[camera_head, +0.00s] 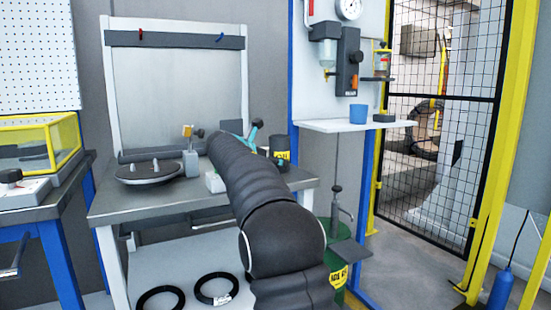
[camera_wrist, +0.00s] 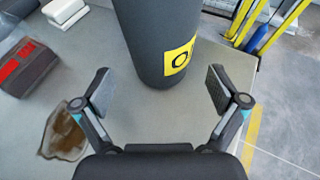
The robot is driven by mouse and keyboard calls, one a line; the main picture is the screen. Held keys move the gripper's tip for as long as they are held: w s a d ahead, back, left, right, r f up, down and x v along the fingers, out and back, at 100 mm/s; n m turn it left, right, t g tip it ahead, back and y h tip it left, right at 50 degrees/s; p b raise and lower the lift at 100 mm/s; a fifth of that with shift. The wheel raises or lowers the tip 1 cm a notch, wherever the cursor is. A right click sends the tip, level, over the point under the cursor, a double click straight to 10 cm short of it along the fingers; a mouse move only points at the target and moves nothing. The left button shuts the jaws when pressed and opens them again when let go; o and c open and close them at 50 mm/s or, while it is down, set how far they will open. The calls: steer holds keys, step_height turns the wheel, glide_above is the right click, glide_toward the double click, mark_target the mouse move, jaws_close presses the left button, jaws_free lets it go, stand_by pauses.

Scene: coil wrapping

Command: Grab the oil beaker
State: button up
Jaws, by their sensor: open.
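The oil beaker is a dark grey cylinder with a yellow label. It stands upright on the grey workbench, near its right end, in the head view (camera_head: 280,143). In the wrist view the oil beaker (camera_wrist: 155,35) is at the top centre, its upper part cut off by the frame. My gripper (camera_wrist: 158,88) is open and empty, with one finger to each side of the beaker's base in the picture. The beaker appears just ahead of the fingers, and I see no contact. In the head view my arm hides part of the bench beside it.
The workbench (camera_head: 140,203) carries a round dark plate (camera_head: 148,172) to the left. In the wrist view a red-and-black box (camera_wrist: 25,65) and a brown stain (camera_wrist: 65,135) lie left of my gripper. A white shelf (camera_head: 345,126) holds a blue cup (camera_head: 358,113).

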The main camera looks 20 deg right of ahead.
steer(key=x, duration=0.5)
steer(key=shift+s, duration=0.1)
steer(key=c, duration=1.5)
